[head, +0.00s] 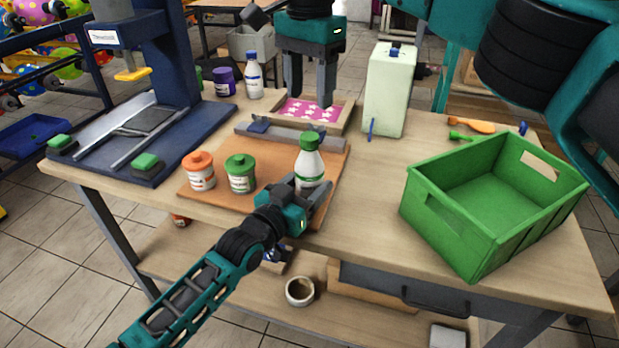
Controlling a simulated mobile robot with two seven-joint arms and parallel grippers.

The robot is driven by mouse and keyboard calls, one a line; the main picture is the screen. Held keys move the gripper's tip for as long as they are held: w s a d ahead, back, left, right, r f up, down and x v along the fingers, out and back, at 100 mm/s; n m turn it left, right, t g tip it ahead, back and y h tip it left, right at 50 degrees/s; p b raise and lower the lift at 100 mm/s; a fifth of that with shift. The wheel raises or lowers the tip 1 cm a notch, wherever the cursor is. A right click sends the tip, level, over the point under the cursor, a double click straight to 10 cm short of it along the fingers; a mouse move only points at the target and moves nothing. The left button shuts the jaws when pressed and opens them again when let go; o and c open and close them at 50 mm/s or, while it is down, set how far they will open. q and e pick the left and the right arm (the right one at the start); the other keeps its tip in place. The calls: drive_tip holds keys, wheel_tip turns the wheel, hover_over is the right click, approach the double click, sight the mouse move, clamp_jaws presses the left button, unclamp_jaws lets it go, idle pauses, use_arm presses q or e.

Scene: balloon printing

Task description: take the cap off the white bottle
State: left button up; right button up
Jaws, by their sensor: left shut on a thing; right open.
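A white bottle (309,165) with a green cap (309,140) stands upright at the right part of the brown board. My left gripper (303,190) reaches in from the front and is shut on the bottle's lower body. The cap is on the bottle and nothing touches it. My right gripper (309,98) is open, pointing down over a tray with a pink star-patterned sheet (303,110), behind the bottle. A second white bottle (253,82) with a blue cap stands at the back, left of my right gripper.
Orange-lidded (199,172) and green-lidded (241,174) jars stand left of the held bottle. A green crate (485,212) sits at the right. A blue press (160,110) fills the table's left; a pale box (389,90) stands behind.

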sight(309, 136)
use_arm(q)
clamp_jaws()
use_arm(e)
drive_tip(key=m, duration=0.5)
drive_tip(key=shift+m, duration=0.4)
drive_tip(key=m, duration=0.3)
drive_tip(key=shift+m, duration=0.3)
drive_tip(key=m, duration=0.3)
drive_tip(key=shift+m, duration=0.3)
drive_tip(key=m, duration=0.3)
drive_tip(key=shift+m, duration=0.4)
drive_tip(key=m, duration=0.3)
drive_tip(key=shift+m, duration=0.3)
drive_tip(key=m, duration=0.3)
drive_tip(key=shift+m, duration=0.4)
drive_tip(key=m, duration=0.3)
drive_tip(key=shift+m, duration=0.3)
drive_tip(key=m, duration=0.5)
drive_tip(key=shift+m, duration=0.3)
drive_tip(key=m, duration=0.5)
drive_tip(key=shift+m, duration=0.3)
drive_tip(key=m, duration=1)
drive_tip(key=shift+f, duration=4)
